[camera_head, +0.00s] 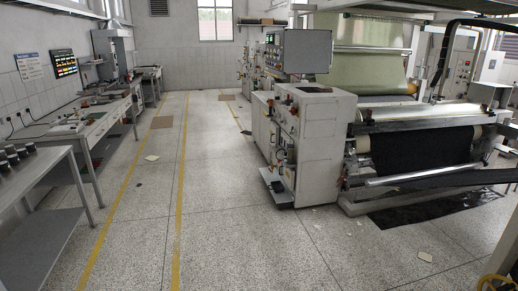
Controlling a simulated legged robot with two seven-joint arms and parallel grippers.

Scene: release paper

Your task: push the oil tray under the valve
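Neither of my grippers is in view. A yellow round handwheel (494,284), which looks like part of a valve, is cut off at the bottom right corner, with a pale yellow post beside it. I cannot clearly identify the oil tray. A small dark flat piece (281,193) sits low at the foot of the machine's front cabinet. A shiny black patch (437,208) lies on the floor below the machine's rollers; I cannot tell whether it is a sheet, a spill or a tray.
A large machine (318,140) with rollers fills the right side. Workbenches (85,128) and a grey metal table (42,230) line the left. Yellow lines (180,180) mark the open aisle between them. Scraps of paper (425,257) lie on the floor.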

